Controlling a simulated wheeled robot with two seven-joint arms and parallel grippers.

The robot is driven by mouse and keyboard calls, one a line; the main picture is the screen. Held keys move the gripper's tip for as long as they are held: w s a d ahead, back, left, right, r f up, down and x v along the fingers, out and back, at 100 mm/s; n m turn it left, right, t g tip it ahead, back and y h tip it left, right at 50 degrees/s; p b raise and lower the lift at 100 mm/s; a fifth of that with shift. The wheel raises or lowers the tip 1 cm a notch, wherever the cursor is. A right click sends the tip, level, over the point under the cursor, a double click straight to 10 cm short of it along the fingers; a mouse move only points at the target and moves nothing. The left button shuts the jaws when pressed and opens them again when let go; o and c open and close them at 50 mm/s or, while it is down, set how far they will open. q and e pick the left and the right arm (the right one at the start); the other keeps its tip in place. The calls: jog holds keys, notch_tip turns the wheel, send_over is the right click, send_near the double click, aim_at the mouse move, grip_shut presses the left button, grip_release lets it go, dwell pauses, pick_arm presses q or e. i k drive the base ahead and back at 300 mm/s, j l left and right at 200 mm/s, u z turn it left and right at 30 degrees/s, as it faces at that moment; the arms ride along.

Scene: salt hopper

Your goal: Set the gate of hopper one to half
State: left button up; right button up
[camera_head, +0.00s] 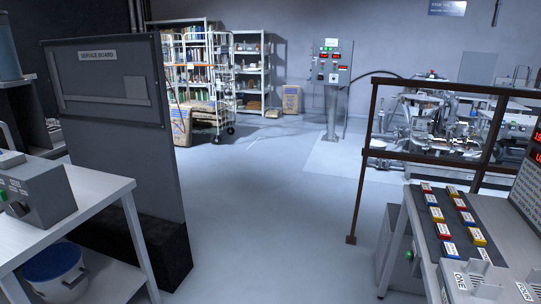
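Neither of my grippers is in view. At the lower right stands a grey console (411,205) with a dark strip carrying two rows of red, blue and yellow labelled blocks. A plate reading ONE (461,281) sits at its near end, and a plate reading FOUR (524,292) lies to its right, cut close by the frame edge. A dark display (535,150) with red characters shows partly at the right edge. I cannot make out a hopper or its gate, or any gate setting.
A grey service board (115,150) stands at left, beside a bench (100,195) with a grey box (38,195) and a blue bucket (55,275) below. A brown railing (362,185) fences machinery (435,125) at right. A pedestal panel (332,65) stands behind. The middle floor is clear.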

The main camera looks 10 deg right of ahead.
aim_at(420, 134)
jog(key=i+j+z, duration=0.15)
jog(key=i+j, duration=0.15)
jog(key=i, duration=0.2)
jog(key=i+j+z, duration=0.15)
jog(key=i+j, duration=0.25)
jog(key=i, duration=0.15)
